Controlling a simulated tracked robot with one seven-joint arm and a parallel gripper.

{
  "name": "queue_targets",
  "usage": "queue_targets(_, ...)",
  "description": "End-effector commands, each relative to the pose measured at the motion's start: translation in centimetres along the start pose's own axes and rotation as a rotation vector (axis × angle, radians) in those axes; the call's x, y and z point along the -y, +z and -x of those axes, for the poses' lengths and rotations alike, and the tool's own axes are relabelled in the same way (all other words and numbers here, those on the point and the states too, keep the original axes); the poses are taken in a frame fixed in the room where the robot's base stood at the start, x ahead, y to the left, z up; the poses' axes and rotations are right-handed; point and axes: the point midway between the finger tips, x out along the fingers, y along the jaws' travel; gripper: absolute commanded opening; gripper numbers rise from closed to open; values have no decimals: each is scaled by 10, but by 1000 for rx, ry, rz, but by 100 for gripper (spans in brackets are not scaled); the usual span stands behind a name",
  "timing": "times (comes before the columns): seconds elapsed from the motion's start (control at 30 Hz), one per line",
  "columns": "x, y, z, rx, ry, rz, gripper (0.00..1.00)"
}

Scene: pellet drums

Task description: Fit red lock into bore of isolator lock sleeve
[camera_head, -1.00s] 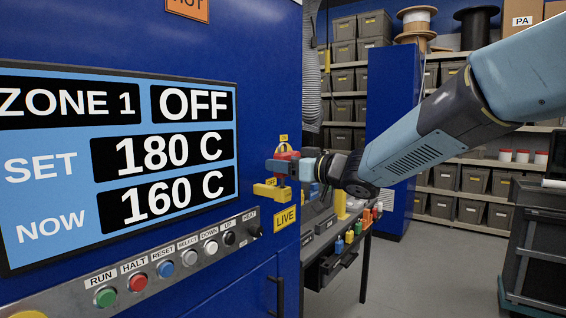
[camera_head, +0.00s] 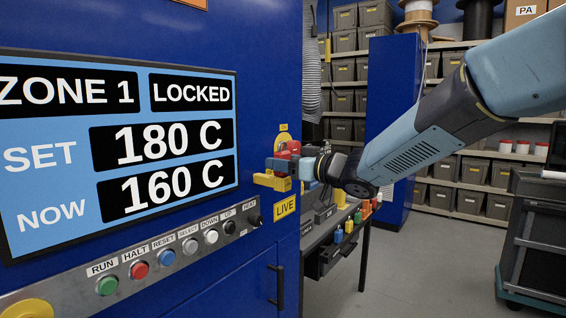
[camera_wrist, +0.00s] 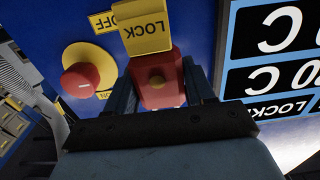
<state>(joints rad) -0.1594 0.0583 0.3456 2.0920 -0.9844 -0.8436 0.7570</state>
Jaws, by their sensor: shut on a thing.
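The red lock (camera_wrist: 160,90) is between the two fingers of my gripper (camera_wrist: 160,95) in the wrist view. Its far end meets the yellow isolator lock sleeve marked LOCK (camera_wrist: 146,30); how deep it sits in the bore is hidden. In the head view the red lock (camera_head: 292,148) and my gripper (camera_head: 303,168) are at the blue cabinet's right edge, by the yellow sleeve parts (camera_head: 272,181). The zone screen (camera_head: 120,145) reads LOCKED.
A red knob on a yellow disc (camera_wrist: 80,80) is beside the sleeve, with OFF and ON labels. A row of buttons (camera_head: 160,265) runs below the screen. A bench (camera_head: 335,240) with several coloured locks stands behind my gripper.

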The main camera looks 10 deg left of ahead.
Motion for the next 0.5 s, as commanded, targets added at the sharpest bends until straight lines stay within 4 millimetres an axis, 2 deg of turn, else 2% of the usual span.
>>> queue_targets(0.1,0,0,0,-1,0,0,18)
queue_targets(0.13,0,0,0,-1,0,1,54)
queue_targets(0.43,0,0,0,0,0,1,83)
queue_targets(0.5,0,0,0,0,0,1,83)
